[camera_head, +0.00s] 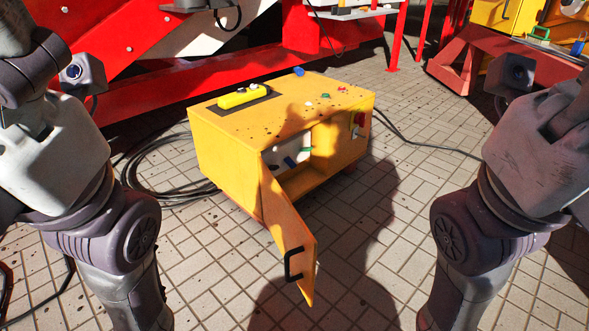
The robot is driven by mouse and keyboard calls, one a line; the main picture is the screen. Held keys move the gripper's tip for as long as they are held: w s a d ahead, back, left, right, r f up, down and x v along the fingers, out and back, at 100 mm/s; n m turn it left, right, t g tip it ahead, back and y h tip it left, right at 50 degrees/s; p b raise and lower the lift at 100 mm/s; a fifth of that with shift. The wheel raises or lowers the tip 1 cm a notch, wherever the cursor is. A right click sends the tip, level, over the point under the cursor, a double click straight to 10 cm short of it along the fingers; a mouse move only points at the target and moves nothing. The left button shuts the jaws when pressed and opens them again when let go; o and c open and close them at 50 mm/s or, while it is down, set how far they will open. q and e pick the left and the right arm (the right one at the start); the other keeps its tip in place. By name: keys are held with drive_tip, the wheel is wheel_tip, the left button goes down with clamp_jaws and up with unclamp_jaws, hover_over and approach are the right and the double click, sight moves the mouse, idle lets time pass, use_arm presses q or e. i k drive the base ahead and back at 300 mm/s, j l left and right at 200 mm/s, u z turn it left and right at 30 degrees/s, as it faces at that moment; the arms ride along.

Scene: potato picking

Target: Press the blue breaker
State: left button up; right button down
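A yellow electrical box (225,150) stands on the paved floor in the middle of the view. Its front door (287,235), with a black handle (293,264), is swung open toward me. Inside, on a pale panel (297,148), a small blue part (289,162) shows, which looks like the blue breaker. A green part (304,150) is beside it. The door hides some of the interior, and whether the breaker is pressed is too small to tell. My two arms frame the box at left and right, apart from it. Neither gripper's fingers show.
On the box top lie a yellow pendant controller (243,95), a blue piece (298,71) and small coloured parts. A red switch (359,118) is on its right front. Black cables (175,165) lie at left. Red machinery (220,70) stands behind. Floor in front is clear.

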sight(292, 164)
drive_tip(key=i+l+u, duration=0.1)
drive_tip(key=i+u, duration=0.35)
drive_tip(key=i+l+u, duration=0.2)
drive_tip(key=i+u, duration=0.2)
drive_tip(key=k, duration=0.05)
